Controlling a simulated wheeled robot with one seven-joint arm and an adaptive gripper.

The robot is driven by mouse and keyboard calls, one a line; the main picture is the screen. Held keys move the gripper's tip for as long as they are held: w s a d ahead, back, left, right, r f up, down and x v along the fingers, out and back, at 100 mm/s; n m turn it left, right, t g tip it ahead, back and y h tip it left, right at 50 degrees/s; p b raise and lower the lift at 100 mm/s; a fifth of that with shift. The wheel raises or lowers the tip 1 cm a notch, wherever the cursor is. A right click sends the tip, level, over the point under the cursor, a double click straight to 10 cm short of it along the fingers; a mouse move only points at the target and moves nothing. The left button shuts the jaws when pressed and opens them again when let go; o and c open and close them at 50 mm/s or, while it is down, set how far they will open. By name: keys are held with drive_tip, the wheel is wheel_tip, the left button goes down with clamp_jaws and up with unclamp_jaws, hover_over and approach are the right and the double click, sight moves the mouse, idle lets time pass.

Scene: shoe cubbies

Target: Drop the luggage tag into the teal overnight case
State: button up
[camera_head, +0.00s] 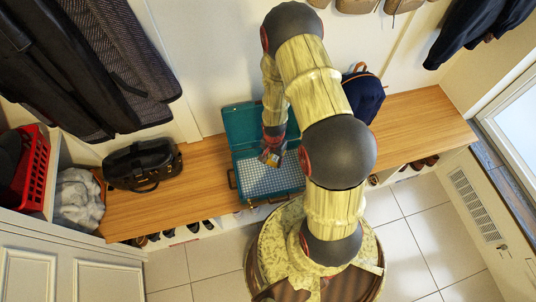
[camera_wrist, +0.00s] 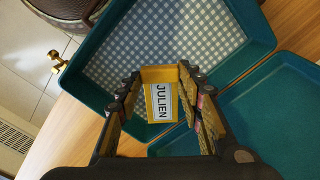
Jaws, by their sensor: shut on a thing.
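The teal overnight case (camera_head: 236,140) lies open on the wooden bench, with its lid raised against the wall. Its base has a blue-and-white checked lining (camera_head: 268,181), which also shows in the wrist view (camera_wrist: 185,38). My gripper (camera_head: 270,157) is over the case, near the hinge side. In the wrist view my gripper (camera_wrist: 165,95) is shut on the luggage tag (camera_wrist: 160,99), a yellow-framed tag with a white label reading "JULIEN". The tag is held above the case, apart from the lining. My arm hides the right side of the case in the head view.
A black handbag (camera_head: 143,165) sits on the bench (camera_head: 415,122) left of the case. A dark blue backpack (camera_head: 364,93) stands to the right. Dark coats (camera_head: 75,60) hang at left, and shoes sit below the bench. The bench's right end is clear.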

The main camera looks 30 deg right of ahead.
drive_tip(key=shift+f+b, duration=1.4)
drive_tip(key=shift+f, duration=0.75)
drive_tip(key=o, duration=1)
drive_tip(key=shift+c, duration=0.2)
wheel_tip(320, 180, up, 12)
